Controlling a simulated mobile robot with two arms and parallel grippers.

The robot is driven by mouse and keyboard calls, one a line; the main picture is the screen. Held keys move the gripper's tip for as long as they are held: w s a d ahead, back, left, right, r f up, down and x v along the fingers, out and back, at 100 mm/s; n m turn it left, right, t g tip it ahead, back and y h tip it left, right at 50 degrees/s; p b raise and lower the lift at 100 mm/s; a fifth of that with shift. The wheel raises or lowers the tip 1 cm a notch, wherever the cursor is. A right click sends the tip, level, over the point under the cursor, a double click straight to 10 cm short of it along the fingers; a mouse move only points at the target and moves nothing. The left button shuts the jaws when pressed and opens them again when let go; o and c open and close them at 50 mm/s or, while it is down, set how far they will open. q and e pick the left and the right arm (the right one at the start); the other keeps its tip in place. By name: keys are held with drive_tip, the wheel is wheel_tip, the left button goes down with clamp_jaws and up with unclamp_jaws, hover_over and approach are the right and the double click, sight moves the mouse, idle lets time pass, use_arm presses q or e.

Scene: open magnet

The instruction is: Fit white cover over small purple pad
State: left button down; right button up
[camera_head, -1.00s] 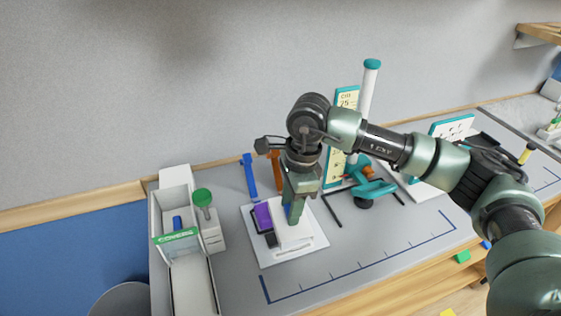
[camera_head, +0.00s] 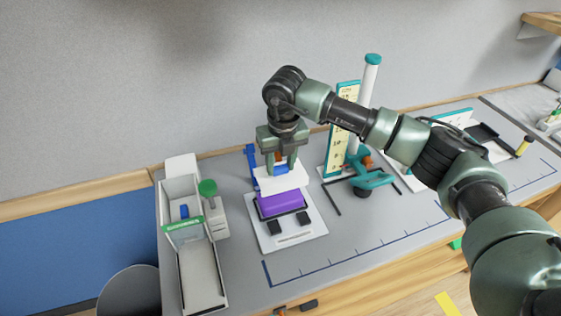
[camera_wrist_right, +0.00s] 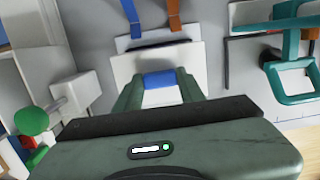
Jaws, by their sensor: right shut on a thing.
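My right gripper (camera_head: 280,167) points down and is shut on the blue grip of the white cover (camera_head: 283,181). In the right wrist view the blue grip (camera_wrist_right: 160,79) sits between the fingers, with the white cover (camera_wrist_right: 128,66) beyond. The purple pad (camera_head: 281,204) lies in a dark frame on a white base (camera_head: 266,243). The cover is just behind the pad in the head view and overlaps its back edge there; I cannot tell whether they touch. The pad's front and top show uncovered. My left gripper is not in view.
Two small black pads (camera_head: 275,227) sit on the base's front. A white bin (camera_head: 200,271) and a green-knobbed item (camera_head: 208,188) stand left. Blue and orange strips lie behind. A teal clamp-like device (camera_head: 370,181) and a tall white post are right. The front table is clear.

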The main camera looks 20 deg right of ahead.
sight(281, 174)
drive_tip(key=shift+f+b, duration=1.3)
drive_tip(key=shift+f, duration=1.7)
drive_tip(key=shift+f+b, duration=1.15)
drive_tip(key=shift+f, duration=0.25)
drive_tip(key=shift+f+b, duration=0.15)
drive_tip(key=shift+b, duration=0.15)
drive_tip(key=o, duration=1.4)
